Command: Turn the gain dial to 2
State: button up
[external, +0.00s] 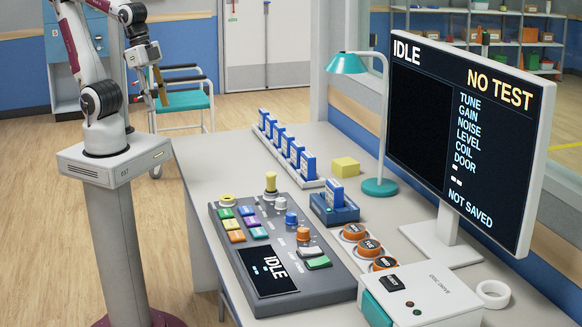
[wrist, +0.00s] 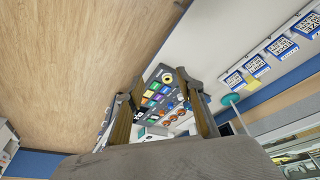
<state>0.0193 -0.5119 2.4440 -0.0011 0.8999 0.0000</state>
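The console's small screen (external: 268,270) reads IDLE. My gripper (external: 160,85) is raised at the upper left, well away from the console. In the wrist view my gripper (wrist: 164,95) has its two fingers apart with nothing held, and the console shows small and distant between them.
A monitor (external: 460,130) reads IDLE, NO TEST and NOT SAVED. Space above the console looks clear.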

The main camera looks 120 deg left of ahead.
jog(key=shift+m+g+h, duration=0.4)
jog(key=shift+m+g, duration=0.2)
jog(key=shift+g, duration=0.1)
jog(key=w+d+f, duration=0.2)
jog(key=w+f, duration=0.4)
jog(key=w, duration=0.7)
jog(key=w+d+f, duration=0.2)
jog(key=w+f, duration=0.5)
jog(key=w, duration=0.7)
jog(key=w+d+f, duration=0.2)
jog(key=w+f, duration=0.5)
jog(key=w, duration=0.6)
jog(key=shift+w+d+f, duration=0.15)
jog(key=shift+w+d, duration=0.1)
jog(key=shift+d, duration=0.15)
jog(key=w, duration=0.3)
jog(key=shift+w+d+t, duration=0.25)
jog(key=shift+w+t, duration=0.1)
jog(key=shift+t, duration=0.05)
jog(key=t, duration=0.1)
send_near(303, 230)
jog(key=shift+a+f, duration=0.2)
jog(key=shift+f, duration=0.2)
jog(key=shift+f, duration=0.15)
jog(key=shift+x, duration=3.75)
jog(key=shift+w+d, duration=0.1)
jog(key=shift+w, duration=0.05)
